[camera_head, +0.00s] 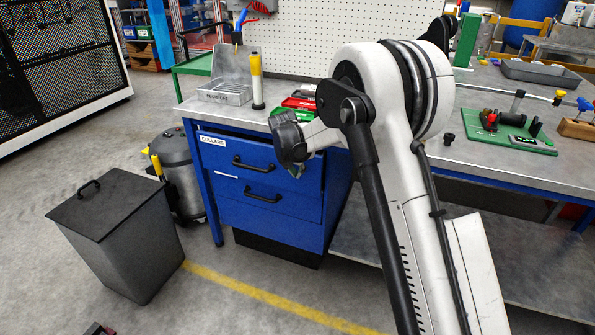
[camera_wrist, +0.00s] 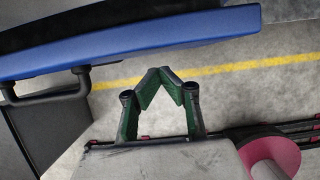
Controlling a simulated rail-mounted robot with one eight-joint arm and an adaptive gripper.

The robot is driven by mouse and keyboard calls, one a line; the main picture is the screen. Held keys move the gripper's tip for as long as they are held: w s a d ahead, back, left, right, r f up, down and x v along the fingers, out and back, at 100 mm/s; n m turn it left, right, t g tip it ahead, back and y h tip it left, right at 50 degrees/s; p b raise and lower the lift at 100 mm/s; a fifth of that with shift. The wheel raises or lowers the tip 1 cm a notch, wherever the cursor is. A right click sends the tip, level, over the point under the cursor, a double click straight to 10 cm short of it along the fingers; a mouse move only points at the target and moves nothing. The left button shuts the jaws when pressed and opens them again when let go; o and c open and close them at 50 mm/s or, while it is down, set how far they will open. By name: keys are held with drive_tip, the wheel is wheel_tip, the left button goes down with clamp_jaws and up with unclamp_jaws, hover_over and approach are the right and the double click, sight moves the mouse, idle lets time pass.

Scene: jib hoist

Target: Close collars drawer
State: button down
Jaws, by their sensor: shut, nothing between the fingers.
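The blue collars drawer (camera_head: 232,152) is the top one in the cabinet under the bench, with a white COLLARS label and a black handle (camera_head: 252,164). It looks a little open, with a dark gap above its front. In the wrist view the drawer front (camera_wrist: 150,42) crosses the top, with a dark space behind its edge and its handle (camera_wrist: 52,92) at the left. My gripper (camera_head: 296,168) is near the right end of the drawer front. In the wrist view its green-padded fingers (camera_wrist: 160,76) are shut and empty, apart from the handle. Whether they touch the front cannot be told.
A second blue drawer (camera_head: 260,191) sits below and looks shut. A dark lidded bin (camera_head: 118,235) and a grey canister (camera_head: 180,170) stand to the left. The bench top (camera_head: 470,105) bears trays and parts. The floor before the drawers is clear, with a yellow line.

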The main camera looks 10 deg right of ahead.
drive_tip(key=s+a+p+v, duration=0.1)
drive_tip(key=p+v, duration=0.5)
drive_tip(key=v, duration=0.5)
drive_tip(key=shift+s+p, duration=0.25)
drive_tip(key=shift+p, duration=0.1)
drive_tip(key=shift+a+f+p, duration=0.1)
drive_tip(key=shift+f+p, duration=0.05)
drive_tip(key=shift+p, duration=0.3)
drive_tip(key=shift+f, duration=0.15)
drive_tip(key=shift+w+d+f+b, duration=0.3)
drive_tip(key=shift+w+d+f, duration=0.3)
drive_tip(key=shift+w+f, duration=0.8)
drive_tip(key=shift+w+d+f+b, duration=0.25)
drive_tip(key=shift+w+d+f, duration=0.5)
drive_tip(key=shift+f, duration=1.05)
drive_tip(key=shift+w+d+f+b, duration=0.3)
drive_tip(key=shift+w+d+f, duration=0.1)
drive_tip(key=shift+w+f, duration=1.05)
